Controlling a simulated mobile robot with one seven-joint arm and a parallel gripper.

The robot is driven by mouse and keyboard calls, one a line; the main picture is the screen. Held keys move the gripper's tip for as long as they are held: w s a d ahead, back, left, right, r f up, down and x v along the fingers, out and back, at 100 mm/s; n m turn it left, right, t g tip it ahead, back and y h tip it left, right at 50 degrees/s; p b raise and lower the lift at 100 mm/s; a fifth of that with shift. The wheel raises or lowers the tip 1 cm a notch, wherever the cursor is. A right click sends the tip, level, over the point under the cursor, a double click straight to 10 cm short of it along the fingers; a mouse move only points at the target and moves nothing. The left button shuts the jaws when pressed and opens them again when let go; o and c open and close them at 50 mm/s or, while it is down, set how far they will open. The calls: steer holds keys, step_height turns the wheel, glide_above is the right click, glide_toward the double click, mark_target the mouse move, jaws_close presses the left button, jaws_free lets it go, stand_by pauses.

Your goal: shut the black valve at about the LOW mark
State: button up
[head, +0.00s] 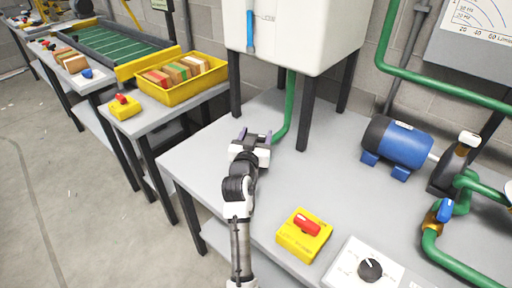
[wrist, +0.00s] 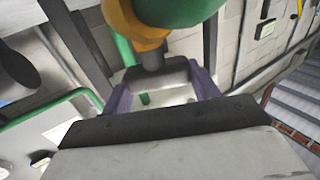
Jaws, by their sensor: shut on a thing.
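In the head view my gripper (head: 254,136) is just below the front of the white tank (head: 300,35), close to a green pipe (head: 290,105) that comes down from it. The stem meets an orange collar and a large green part (wrist: 180,10).
A yellow box with a red switch (head: 304,235) and a white panel with a black knob (head: 370,269) stand on the bench. A blue motor (head: 397,144) and green piping with a blue handle (head: 445,210) are at right. A yellow crate (head: 172,79) is at left.

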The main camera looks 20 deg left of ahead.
steer(key=m+h+b, duration=0.1)
steer(key=b, duration=0.1)
steer(key=m+h+b, duration=0.1)
steer(key=h+b, duration=0.1)
steer(key=m+h+b, duration=0.1)
steer(key=b, duration=0.2)
steer(key=shift+f+h, duration=0.3)
steer(key=shift+h, duration=0.1)
steer(key=m+h+b, duration=0.1)
steer(key=h+b, duration=0.1)
steer(key=m+h+b, duration=0.1)
steer(key=h, duration=0.1)
steer(key=shift+r+m+g+b, duration=0.25)
steer(key=shift+m+g+b, duration=0.05)
steer(key=shift+g+b, duration=0.1)
steer(key=o, duration=1)
steer(key=b+v, duration=0.1)
steer(key=v, duration=1.2)
steer(key=shift+s+a+r, duration=0.1)
steer(key=shift+s+a, duration=0.1)
steer(key=shift+s, duration=0.15)
